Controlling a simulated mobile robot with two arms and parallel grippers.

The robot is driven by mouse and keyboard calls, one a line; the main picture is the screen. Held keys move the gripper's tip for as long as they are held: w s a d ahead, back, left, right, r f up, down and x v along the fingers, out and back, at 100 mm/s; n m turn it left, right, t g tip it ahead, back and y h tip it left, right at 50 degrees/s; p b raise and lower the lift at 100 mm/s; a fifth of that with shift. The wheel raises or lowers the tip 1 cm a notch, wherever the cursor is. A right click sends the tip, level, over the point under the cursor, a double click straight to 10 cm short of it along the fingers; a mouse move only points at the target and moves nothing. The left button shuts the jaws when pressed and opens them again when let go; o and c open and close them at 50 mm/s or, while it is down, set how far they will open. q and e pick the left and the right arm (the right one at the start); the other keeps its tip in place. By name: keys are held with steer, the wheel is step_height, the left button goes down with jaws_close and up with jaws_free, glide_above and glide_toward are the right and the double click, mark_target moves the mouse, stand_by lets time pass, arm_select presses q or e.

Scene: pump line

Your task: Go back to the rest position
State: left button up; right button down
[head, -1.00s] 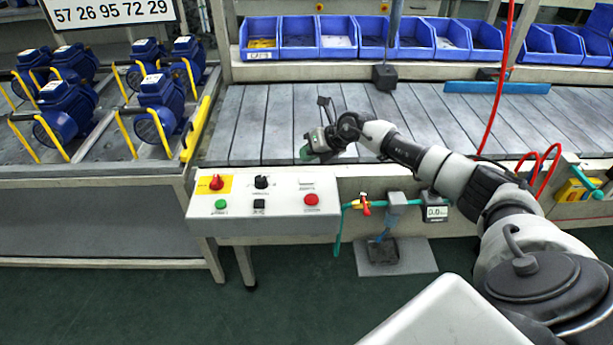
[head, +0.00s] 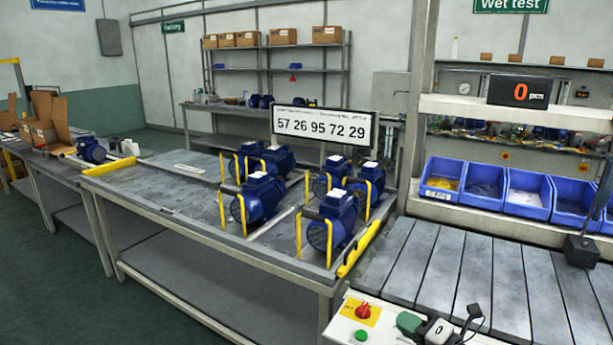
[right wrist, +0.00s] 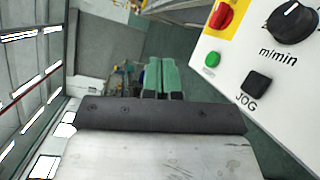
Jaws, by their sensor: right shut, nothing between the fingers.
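My right gripper (head: 408,323) shows at the bottom of the head view, by the conveyor's front edge. It appears in front of or above the control panel (head: 347,327); the gap between them is unclear. Its green fingers (right wrist: 163,76) are together and empty in the right wrist view. Most of my right arm is outside the head view. My left gripper is in neither current view.
The panel's red knob (right wrist: 222,15) is close by in the right wrist view. A slatted conveyor (head: 440,275) lies behind the panel. Blue pumps (head: 338,210) stand on the bench to the left. Blue bins (head: 527,193) line the conveyor's back. Green floor (head: 60,275) is open at left.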

steer(key=s+f+m+g+h, duration=0.3)
steer(key=s+f+m, duration=0.1)
steer(key=s+m, duration=0.6)
steer(key=s+a+f+m+g+h, duration=0.1)
steer(key=s+f+m+g+h, duration=0.3)
steer(key=s+m, duration=0.65)
steer(key=s+f+m+g+h, duration=0.3)
steer(key=s+m, duration=0.3)
steer(key=s, duration=0.8)
step_height(320, 180, down, 26)
steer(key=r+g, duration=0.1)
steer(key=s+d+f+g, duration=0.1)
steer(key=s+d+f, duration=0.1)
steer(key=s+f, duration=1.4)
steer(key=shift+s+d+f+g, duration=0.2)
steer(key=shift+d+f+g, duration=0.1)
steer(key=shift+f, duration=0.05)
